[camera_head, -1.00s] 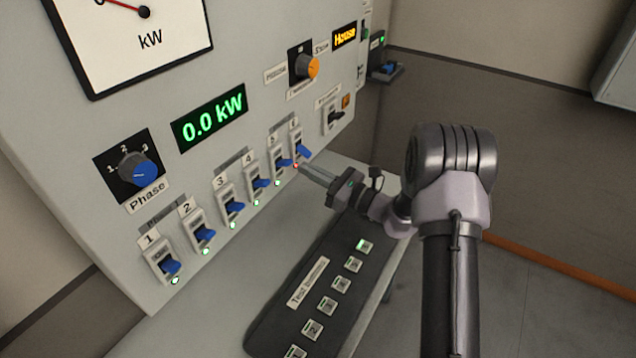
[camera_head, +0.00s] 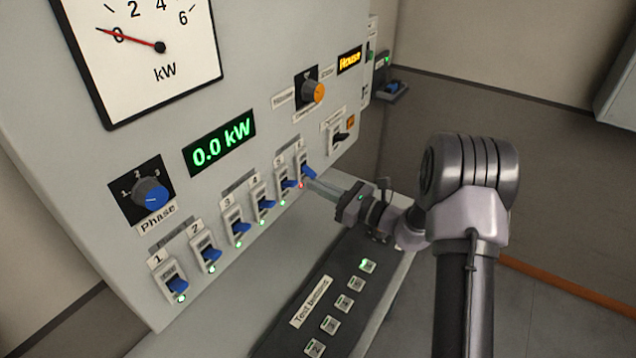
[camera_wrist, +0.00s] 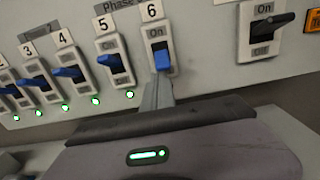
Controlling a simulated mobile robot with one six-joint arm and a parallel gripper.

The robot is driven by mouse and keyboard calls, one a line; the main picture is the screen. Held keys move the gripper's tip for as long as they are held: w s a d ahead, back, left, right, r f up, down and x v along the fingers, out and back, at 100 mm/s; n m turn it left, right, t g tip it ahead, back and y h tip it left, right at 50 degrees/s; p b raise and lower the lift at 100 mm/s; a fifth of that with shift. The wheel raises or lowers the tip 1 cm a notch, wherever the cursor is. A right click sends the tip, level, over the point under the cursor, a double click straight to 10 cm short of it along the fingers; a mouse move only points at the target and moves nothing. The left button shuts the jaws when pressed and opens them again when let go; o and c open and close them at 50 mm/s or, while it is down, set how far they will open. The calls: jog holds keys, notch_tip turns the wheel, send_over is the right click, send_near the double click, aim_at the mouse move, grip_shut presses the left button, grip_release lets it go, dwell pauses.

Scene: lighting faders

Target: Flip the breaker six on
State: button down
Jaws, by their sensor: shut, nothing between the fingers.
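Breaker six (camera_wrist: 160,58) is a white switch with a blue lever, under the label 6 in the wrist view. Its lever sits lower than the "On" mark. In the head view breaker six (camera_head: 308,170) is the rightmost of the row, with a small red light below it. My gripper (camera_head: 312,183) is shut and empty, its fingertips right at the lower part of breaker six. In the wrist view the fingers (camera_wrist: 158,92) reach up to just below the blue lever; whether they touch it I cannot tell. They hide the light under breaker six there.
Breaker five (camera_wrist: 114,62) is close on the left, with a green light. Breakers one to four continue left, also lit green. A black-levered switch (camera_wrist: 268,28) is to the right. The test button box (camera_head: 312,300) lies below the panel. The display (camera_head: 219,142) reads 0.0 kW.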

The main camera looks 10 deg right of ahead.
aim_at(313, 176)
jog(key=shift+r, duration=0.2)
jog(key=r+p, duration=0.1)
jog(key=p, duration=0.2)
jog(key=g+h+p, duration=0.1)
jog(key=p, duration=0.1)
jog(key=r+g+h+p, duration=0.1)
jog(key=p, duration=0.2)
jog(key=shift+s+d+r+p, duration=0.25)
jog(key=shift+r+p, duration=0.05)
jog(key=r+g+h+p, duration=0.1)
jog(key=g+h+p, duration=0.1)
jog(key=p, duration=0.3)
jog(key=shift+s+r, duration=0.1)
jog(key=shift+d+f, duration=0.1)
jog(key=shift+f, duration=0.5)
jog(key=shift+r, duration=0.85)
